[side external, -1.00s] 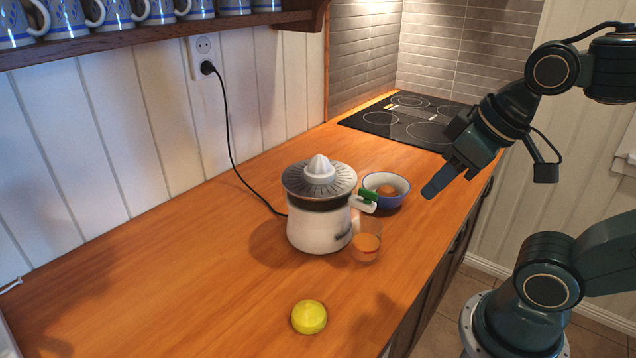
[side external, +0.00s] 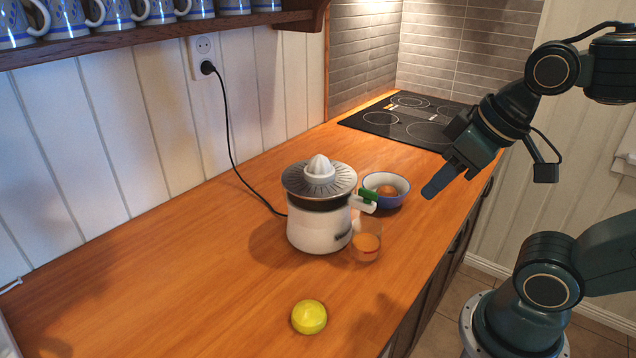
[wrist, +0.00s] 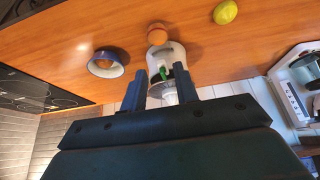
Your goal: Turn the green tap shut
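The green tap (side external: 369,196) is on the spout at the right side of a white citrus juicer (side external: 318,228) with a ribbed metal top and white cone. It also shows in the wrist view (wrist: 163,74), between my fingers in the picture. A clear glass (side external: 366,243) with orange juice stands under the spout, close to the juicer. My gripper (side external: 440,182) hangs in the air to the right of the tap, apart from it. In the wrist view my gripper (wrist: 160,90) has its two fingers spread with nothing between them.
A blue-rimmed bowl (side external: 386,190) with a brownish-orange item stands behind the tap. A black cord (side external: 232,140) runs from the juicer to the wall socket. A black hob (side external: 408,120) is at the back. The left counter is clear.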

